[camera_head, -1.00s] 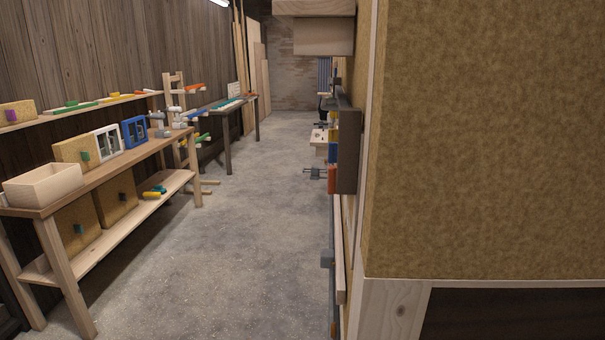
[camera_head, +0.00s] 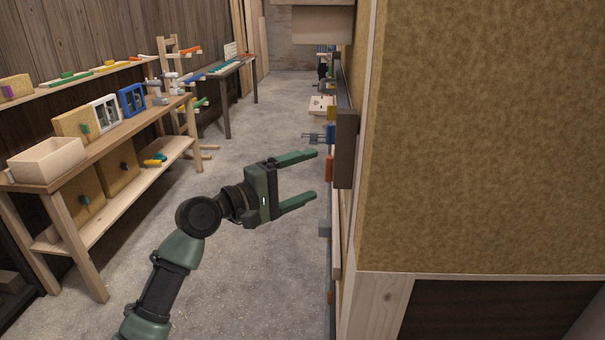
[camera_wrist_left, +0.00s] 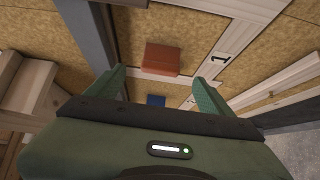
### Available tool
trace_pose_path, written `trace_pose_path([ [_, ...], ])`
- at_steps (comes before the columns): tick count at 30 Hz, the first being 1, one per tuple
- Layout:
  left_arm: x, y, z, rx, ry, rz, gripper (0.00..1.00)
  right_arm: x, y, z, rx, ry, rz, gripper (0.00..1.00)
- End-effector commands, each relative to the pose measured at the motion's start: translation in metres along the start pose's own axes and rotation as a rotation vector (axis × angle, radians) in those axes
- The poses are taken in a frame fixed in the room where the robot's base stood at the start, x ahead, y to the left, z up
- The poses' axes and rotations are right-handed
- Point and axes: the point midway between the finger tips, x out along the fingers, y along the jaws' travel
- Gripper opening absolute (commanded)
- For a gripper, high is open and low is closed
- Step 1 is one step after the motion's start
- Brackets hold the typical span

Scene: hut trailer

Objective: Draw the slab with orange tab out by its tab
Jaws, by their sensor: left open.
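The orange-red tab (camera_head: 329,168) sticks out from a dark upright frame (camera_head: 345,150) on the right-hand wall. In the left wrist view the orange-red tab (camera_wrist_left: 162,59) is a block on a tan face, ahead of the gap between my fingers and apart from them. The slab behind it cannot be made out clearly. My left gripper (camera_head: 315,174) is open and empty, pointing right toward the tab; its fingers also show in the left wrist view (camera_wrist_left: 158,80). My right gripper is not in view.
A blue tab (camera_wrist_left: 156,101) sits close to the orange-red one. A large tan panel (camera_head: 480,130) fills the right side. A workbench (camera_head: 140,150) with a bin (camera_head: 46,160) stands at left. The floor (camera_head: 235,270) between is clear.

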Motion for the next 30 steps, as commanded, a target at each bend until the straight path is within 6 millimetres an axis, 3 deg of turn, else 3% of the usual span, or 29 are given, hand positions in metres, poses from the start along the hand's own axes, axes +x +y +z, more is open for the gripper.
trace_pose_path([
  [13, 0.063, 0.003, 0.000, -0.001, 0.000, 0.001, 0.82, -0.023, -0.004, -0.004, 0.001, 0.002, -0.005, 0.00],
  [26, 0.074, 0.000, 0.000, 0.002, 0.002, 0.000, 0.82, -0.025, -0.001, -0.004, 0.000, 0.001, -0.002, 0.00],
  [30, 0.074, 0.000, 0.000, 0.002, 0.002, 0.000, 0.46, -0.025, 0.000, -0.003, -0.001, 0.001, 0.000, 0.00],
])
